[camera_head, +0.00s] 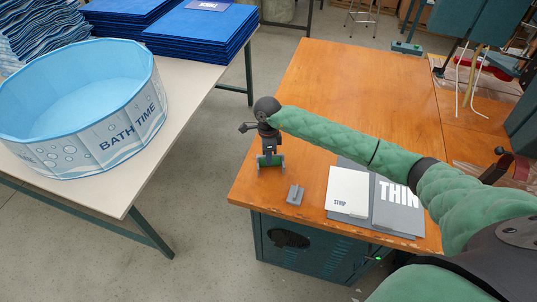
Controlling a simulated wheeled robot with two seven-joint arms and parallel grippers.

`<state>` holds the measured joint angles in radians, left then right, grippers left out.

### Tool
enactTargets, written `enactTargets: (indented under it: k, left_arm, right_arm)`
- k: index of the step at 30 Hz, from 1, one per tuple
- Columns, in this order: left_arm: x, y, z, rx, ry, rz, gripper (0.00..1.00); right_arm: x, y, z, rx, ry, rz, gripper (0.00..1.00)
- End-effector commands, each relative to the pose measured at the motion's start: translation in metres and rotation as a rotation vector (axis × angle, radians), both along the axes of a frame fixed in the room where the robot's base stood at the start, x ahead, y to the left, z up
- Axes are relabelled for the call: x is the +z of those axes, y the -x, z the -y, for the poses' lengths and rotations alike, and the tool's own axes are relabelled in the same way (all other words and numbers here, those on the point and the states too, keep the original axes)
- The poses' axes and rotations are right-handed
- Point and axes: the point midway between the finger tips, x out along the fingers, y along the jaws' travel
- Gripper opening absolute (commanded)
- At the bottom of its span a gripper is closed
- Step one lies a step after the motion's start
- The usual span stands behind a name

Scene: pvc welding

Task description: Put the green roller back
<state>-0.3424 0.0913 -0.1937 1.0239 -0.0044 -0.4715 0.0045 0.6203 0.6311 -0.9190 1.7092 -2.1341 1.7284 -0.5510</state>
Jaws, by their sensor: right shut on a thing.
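The green roller (270,161) is at the left edge of the wooden table, below my right gripper (269,148). My right gripper points down and is shut on the green roller. The roller looks upright, with its green part low, close to the tabletop; I cannot tell whether it touches. A small grey block (295,195), possibly a stand, sits on the table just right of and nearer than the roller. My left gripper is not in view.
The wooden table (345,85) is mostly clear behind my right arm. A grey folder and a white sheet marked STRIP (345,188) lie near its front edge. A bench at left bears a blue pool (85,105) and stacked blue sheets (205,30). An aisle separates them.

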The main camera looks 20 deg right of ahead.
Motion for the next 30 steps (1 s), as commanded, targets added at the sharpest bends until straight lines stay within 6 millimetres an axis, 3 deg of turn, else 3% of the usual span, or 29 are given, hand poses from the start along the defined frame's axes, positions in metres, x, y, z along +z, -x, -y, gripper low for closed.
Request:
enactTargets:
  k: [11, 12, 15, 29, 30]
  left_arm:
    - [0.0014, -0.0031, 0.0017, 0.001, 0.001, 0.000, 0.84]
    - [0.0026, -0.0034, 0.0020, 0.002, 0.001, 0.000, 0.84]
    - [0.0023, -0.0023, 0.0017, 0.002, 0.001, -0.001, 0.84]
    - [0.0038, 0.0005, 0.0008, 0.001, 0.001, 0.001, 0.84]
    - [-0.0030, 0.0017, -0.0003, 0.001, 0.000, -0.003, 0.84]
  right_arm:
    - [-0.0019, -0.0003, -0.0002, 0.001, -0.001, 0.001, 0.00]
    - [-0.0017, -0.0001, -0.0002, 0.001, 0.000, 0.000, 0.14]
    - [-0.0015, -0.0001, -0.0002, 0.000, 0.000, 0.000, 0.32]
    - [0.0017, 0.0000, -0.0002, 0.000, 0.000, 0.000, 0.32]
    - [0.0019, -0.0009, 0.0001, 0.000, 0.000, 0.001, 0.32]
